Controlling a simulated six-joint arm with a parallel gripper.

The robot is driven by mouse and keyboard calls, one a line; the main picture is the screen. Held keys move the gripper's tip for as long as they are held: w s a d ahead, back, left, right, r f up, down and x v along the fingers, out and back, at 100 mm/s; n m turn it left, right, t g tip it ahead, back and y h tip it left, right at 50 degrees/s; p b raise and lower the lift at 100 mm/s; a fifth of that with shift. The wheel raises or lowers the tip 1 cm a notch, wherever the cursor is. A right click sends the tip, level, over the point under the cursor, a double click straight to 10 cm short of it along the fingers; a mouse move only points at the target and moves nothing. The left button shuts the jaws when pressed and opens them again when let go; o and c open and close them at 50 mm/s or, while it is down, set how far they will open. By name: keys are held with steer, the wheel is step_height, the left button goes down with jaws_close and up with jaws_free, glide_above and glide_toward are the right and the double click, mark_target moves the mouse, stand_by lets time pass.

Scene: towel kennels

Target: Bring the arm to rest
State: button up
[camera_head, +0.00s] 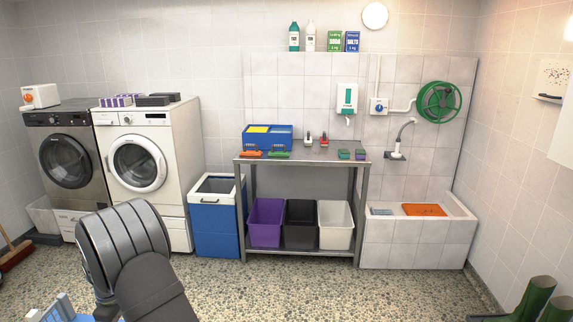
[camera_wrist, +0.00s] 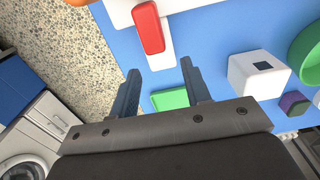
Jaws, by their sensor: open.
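My arm shows as a dark grey link (camera_head: 125,245) at the lower left of the head view, and my gripper is not clear there. In the wrist view my gripper (camera_wrist: 160,67) is open, its two dark fingers apart with nothing held between them. Beyond the fingers is a blue surface (camera_wrist: 215,45). On it lie a white piece with a red part (camera_wrist: 149,27), a green block (camera_wrist: 170,99), a white box with a dark square (camera_wrist: 258,75) and a small purple and green block (camera_wrist: 294,103). The gap between fingers and surface is hard to judge.
A metal table (camera_head: 315,153) with a blue bin (camera_head: 268,143) on top stands at the back wall. A blue hamper (camera_head: 216,218), two washing machines (camera_head: 135,160) and a tiled basin (camera_head: 418,243) flank it. Green boots (camera_head: 535,298) stand lower right. The middle floor is clear.

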step_height(320, 180, up, 17)
step_height(320, 180, down, 9)
steer(key=shift+d, duration=0.4)
steer(key=shift+r, duration=0.1)
steer(key=shift+o, duration=1.2)
steer(key=shift+r, duration=0.1)
steer(key=o, duration=1)
step_height(320, 180, up, 8)
steer(key=d, duration=0.2)
steer(key=shift+d, duration=0.35)
step_height(320, 180, down, 9)
steer(key=shift+d, duration=0.15)
